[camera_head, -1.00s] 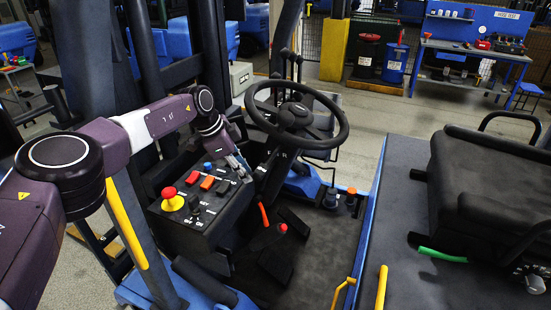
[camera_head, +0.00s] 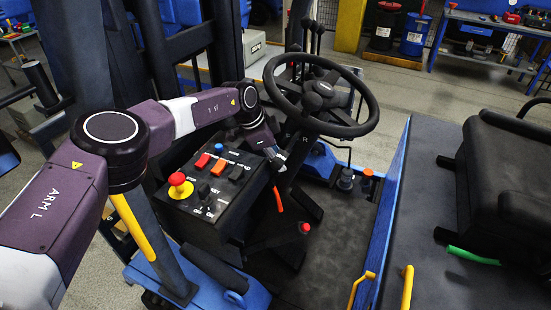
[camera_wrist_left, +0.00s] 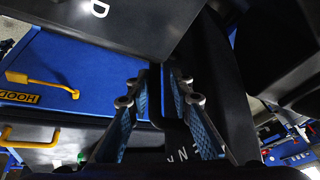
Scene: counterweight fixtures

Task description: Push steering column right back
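The black steering column (camera_head: 300,138) carries the black steering wheel (camera_head: 320,92) at its top. My left gripper (camera_head: 279,160) reaches in over the button console and is close beside the column's left lower side. I cannot tell whether it touches the column. In the left wrist view the two blue-padded fingers of my left gripper (camera_wrist_left: 159,80) stand apart, with dark parts behind and between them. Nothing is clearly gripped. My right gripper is not in view.
The console (camera_head: 210,190) with a red mushroom button (camera_head: 177,179) and several switches lies under my left forearm. An orange-red lever (camera_head: 278,200) stands just below the gripper. The black seat (camera_head: 510,170) is at right. The dark floor (camera_head: 330,240) between is mostly clear.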

